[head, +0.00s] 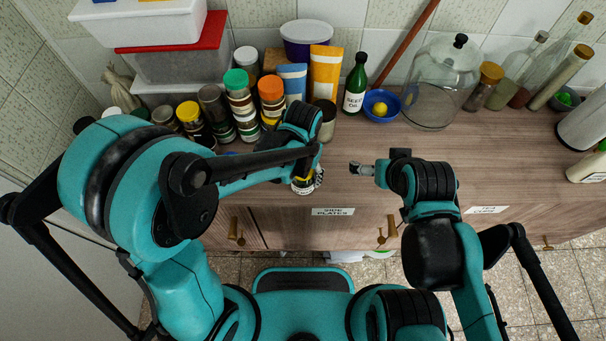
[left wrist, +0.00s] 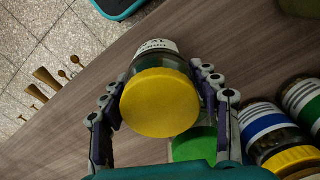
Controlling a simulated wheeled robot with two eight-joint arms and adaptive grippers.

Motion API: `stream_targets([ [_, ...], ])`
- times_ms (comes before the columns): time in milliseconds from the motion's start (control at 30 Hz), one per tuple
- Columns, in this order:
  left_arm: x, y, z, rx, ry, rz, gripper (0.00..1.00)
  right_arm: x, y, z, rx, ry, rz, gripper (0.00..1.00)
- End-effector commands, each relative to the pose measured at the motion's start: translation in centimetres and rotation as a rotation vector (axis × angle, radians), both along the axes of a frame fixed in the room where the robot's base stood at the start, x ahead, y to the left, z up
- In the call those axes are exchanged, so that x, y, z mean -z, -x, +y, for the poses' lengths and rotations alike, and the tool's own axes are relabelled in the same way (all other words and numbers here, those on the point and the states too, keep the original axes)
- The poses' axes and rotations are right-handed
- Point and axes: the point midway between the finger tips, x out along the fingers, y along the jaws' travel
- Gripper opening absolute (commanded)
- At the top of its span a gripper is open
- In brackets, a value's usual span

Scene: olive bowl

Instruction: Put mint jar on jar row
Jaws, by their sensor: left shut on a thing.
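My left gripper (head: 308,172) is shut on a glass jar with a yellow lid (left wrist: 160,103), near the front edge of the counter. In the left wrist view the fingers (left wrist: 158,82) lie on both sides of the jar. Its white label is partly seen and I cannot read its name. In the head view the jar (head: 303,186) is mostly hidden by the gripper. Several jars with coloured lids (head: 240,105) stand at the back left of the counter. My right gripper (head: 362,169) is apart from everything over the counter; its finger opening is unclear.
A green bottle (head: 355,85), a blue bowl with a yellow fruit (head: 380,105) and a glass dome (head: 440,85) stand behind. Stacked boxes (head: 165,60) fill the back left corner. The counter (head: 500,160) is clear at front right.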

Motion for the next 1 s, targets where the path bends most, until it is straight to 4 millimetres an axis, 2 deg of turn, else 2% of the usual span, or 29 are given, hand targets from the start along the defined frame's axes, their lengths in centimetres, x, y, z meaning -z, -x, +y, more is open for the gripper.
stream_targets([
  [167, 0.4, 0.0, 0.0, 0.000, 0.000, 0.000, 0.21, 0.4, 0.0, 0.0, 0.000, 0.000, 0.000, 0.97],
  [200, 0.3, 0.0, 0.0, 0.000, 0.000, 0.000, 0.67, 0.3, 0.0, 0.0, 0.000, 0.000, 0.000, 0.97],
  [267, 0.3, 0.0, 0.0, 0.000, 0.000, 0.000, 0.82, 0.3, 0.0, 0.0, 0.000, 0.000, 0.000, 0.97],
  [667, -0.3, 0.0, 0.0, 0.000, 0.000, 0.000, 0.82, -0.2, 0.0, 0.0, 0.000, 0.000, 0.000, 0.97],
  [767, -1.7, 0.0, 0.0, 0.000, 0.000, 0.000, 0.82, -0.7, 0.0, 0.0, 0.000, 0.000, 0.000, 0.97],
  [1000, -7.2, 0.0, 0.0, 0.000, 0.000, 0.000, 0.82, -2.7, 0.0, 0.0, 0.000, 0.000, 0.000, 0.97],
])
